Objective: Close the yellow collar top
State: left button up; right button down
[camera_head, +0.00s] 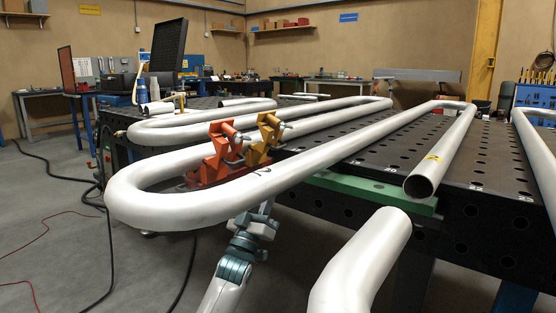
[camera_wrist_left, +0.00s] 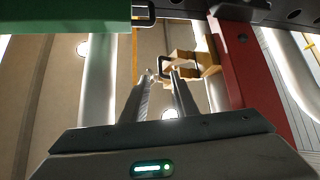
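The yellow collar (camera_head: 264,156) stands beside the orange collar on the near end of the coil. Its upper part stands raised and tilted; part of its lower body is behind the white pipe. Its yellow blocks also show in the left wrist view (camera_wrist_left: 208,62), with a dark metal loop beside them. My left arm comes up from below in the head view, and its gripper is hidden there by the pipe. In the wrist view my left gripper (camera_wrist_left: 161,75) has its two fingers apart, tips close to the loop; contact cannot be told. My right gripper is not in view.
The orange collar (camera_head: 212,170) stands just left of the yellow one. The white serpentine pipe (camera_head: 180,208) passes in front of both. A green beam (camera_head: 372,190) and the perforated black table (camera_head: 475,195) lie to the right. In the wrist view a red bar (camera_wrist_left: 240,75) flanks the right side.

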pick_arm(q)
jog(key=b+x, duration=0.1)
jog(key=x, duration=0.7)
jog(key=shift+w, duration=0.1)
jog(key=shift+c, duration=0.5)
grip_shut()
dwell(0.9)
